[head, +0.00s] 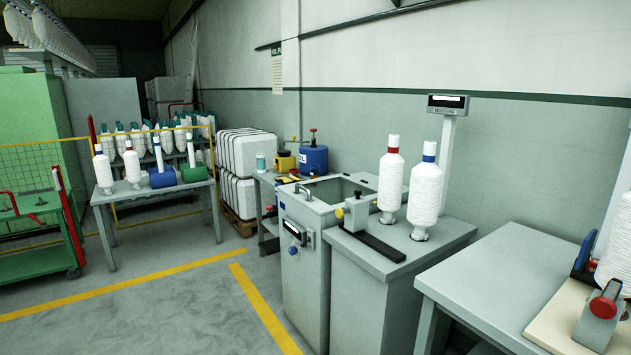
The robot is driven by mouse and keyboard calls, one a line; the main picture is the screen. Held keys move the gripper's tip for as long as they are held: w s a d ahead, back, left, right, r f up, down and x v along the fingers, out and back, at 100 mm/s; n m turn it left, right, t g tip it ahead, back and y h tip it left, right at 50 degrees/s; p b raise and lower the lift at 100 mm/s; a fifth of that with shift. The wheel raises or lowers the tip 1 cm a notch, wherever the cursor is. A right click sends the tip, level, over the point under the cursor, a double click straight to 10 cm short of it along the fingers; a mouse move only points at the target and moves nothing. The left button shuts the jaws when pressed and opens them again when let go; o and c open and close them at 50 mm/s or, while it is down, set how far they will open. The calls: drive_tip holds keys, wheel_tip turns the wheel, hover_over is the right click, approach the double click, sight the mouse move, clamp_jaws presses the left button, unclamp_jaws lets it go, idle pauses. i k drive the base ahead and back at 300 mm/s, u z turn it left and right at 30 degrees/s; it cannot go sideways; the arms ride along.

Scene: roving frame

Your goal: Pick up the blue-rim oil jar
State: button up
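No jar with a clearly blue rim can be made out. A small pale teal-and-white jar (260,162) stands upright on the bench at the back wall; its rim is too small to read. A blue drum (314,160) with a red cap stands to its right on the same bench. A tall white yarn bobbin with a blue band (425,195) stands upright on the near grey cabinet, beside a white bobbin with a red band (390,183). My gripper is not in view.
A grey sink cabinet (305,270) stands between the floor and the back bench. A grey table (490,275) fills the lower right. A bobbin table (160,190) and green cart (40,230) stand left. The floor (150,315) at lower left is clear.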

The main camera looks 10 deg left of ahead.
sight(314, 168)
drive_tip(key=z, duration=0.05)
drive_tip(key=k, duration=0.45)
drive_tip(key=u, duration=0.85)
drive_tip(key=i, duration=1.05)
drive_tip(key=u, duration=1)
drive_tip(key=i, duration=3.45)
drive_tip(key=z, duration=1.15)
drive_tip(key=i, duration=0.85)
drive_tip(key=z, duration=0.9)
drive_tip(key=i, duration=0.45)
drive_tip(key=z, duration=0.25)
